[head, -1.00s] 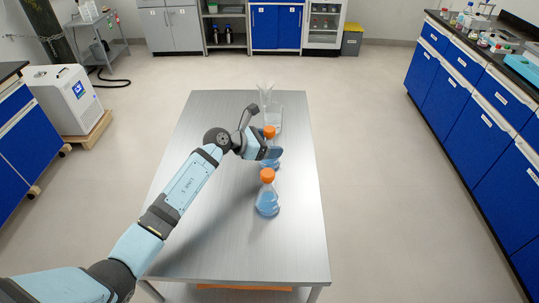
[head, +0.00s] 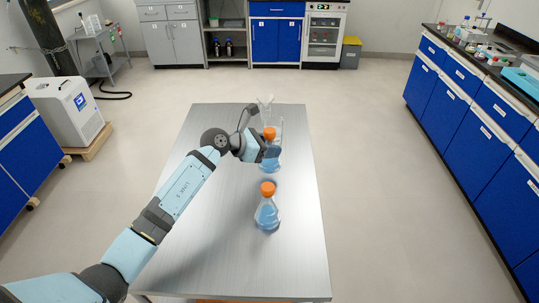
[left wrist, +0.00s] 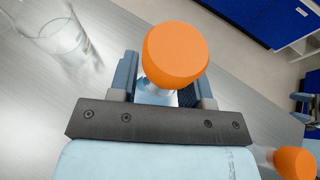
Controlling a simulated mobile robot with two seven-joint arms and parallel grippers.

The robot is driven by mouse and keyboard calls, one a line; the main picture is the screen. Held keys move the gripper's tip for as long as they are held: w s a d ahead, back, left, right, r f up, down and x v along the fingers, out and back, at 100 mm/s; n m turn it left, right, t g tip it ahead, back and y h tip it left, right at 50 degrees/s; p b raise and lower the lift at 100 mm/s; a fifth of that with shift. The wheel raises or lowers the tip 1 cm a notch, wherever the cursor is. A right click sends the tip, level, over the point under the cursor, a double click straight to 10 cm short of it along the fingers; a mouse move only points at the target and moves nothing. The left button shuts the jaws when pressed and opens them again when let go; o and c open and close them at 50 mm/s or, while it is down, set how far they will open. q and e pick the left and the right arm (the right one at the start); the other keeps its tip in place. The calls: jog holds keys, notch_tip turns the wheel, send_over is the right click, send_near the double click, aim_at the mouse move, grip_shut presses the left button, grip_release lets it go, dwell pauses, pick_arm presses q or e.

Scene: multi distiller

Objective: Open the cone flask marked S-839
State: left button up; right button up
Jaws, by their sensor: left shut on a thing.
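A conical flask with blue liquid and an orange cap (head: 269,133) is in my left gripper (head: 268,152). In the left wrist view its orange cap (left wrist: 175,54) stands above the two fingers (left wrist: 162,88), which close around the neck below it. The flask appears held a little above the table, with the cap on. A second flask (head: 267,216), also with blue liquid and an orange cap, stands upright nearer on the table. Its cap shows at the lower right of the left wrist view (left wrist: 296,162). I cannot read a marking on either flask. My right gripper is not in view.
The metal table (head: 215,255) is clear on its left and front. Clear glassware (head: 275,118) stands just behind the held flask; a glass vessel (left wrist: 62,38) shows in the left wrist view. Blue cabinets (head: 440,100) run along the right, with open floor between.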

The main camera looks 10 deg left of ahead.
aim_at(270, 130)
pick_arm(q)
notch_tip(270, 130, up, 16)
jog(key=shift+f, duration=0.15)
